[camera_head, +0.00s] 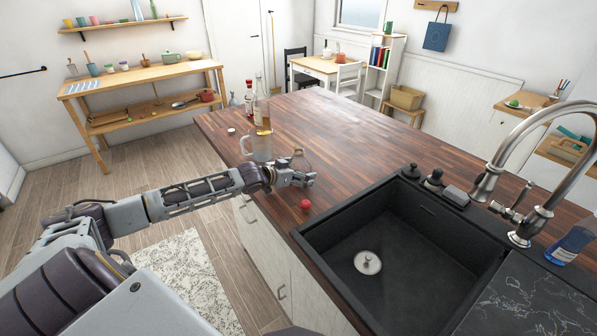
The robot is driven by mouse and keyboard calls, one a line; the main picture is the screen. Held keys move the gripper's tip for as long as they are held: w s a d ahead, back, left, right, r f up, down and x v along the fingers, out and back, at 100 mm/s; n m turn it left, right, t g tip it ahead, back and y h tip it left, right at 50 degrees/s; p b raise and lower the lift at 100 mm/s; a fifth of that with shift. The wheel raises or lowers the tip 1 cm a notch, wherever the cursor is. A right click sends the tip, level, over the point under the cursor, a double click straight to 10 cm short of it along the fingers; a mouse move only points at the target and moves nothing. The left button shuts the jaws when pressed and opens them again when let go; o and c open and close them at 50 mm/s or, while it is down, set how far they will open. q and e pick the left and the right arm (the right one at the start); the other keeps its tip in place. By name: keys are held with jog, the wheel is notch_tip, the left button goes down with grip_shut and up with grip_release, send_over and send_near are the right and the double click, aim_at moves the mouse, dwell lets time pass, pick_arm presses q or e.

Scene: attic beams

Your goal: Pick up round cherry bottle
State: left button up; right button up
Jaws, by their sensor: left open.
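My left gripper (308,170) is open and empty above the wooden counter, left of the sink. A small round red object (305,204) sits on the counter close to the sink's left rim, just below the gripper in the picture and apart from it. A dark red bottle (249,100) stands upright at the counter's far left, beside a clear bottle with amber contents (261,106). I cannot tell which of the red things is the round cherry bottle. My right gripper is not in view.
A blue bottle (571,246) stands at the far right. The counter's middle (350,135) is clear.

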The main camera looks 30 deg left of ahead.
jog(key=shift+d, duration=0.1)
pick_arm(q)
jog(key=shift+r, duration=0.1)
jog(key=c, duration=1.2)
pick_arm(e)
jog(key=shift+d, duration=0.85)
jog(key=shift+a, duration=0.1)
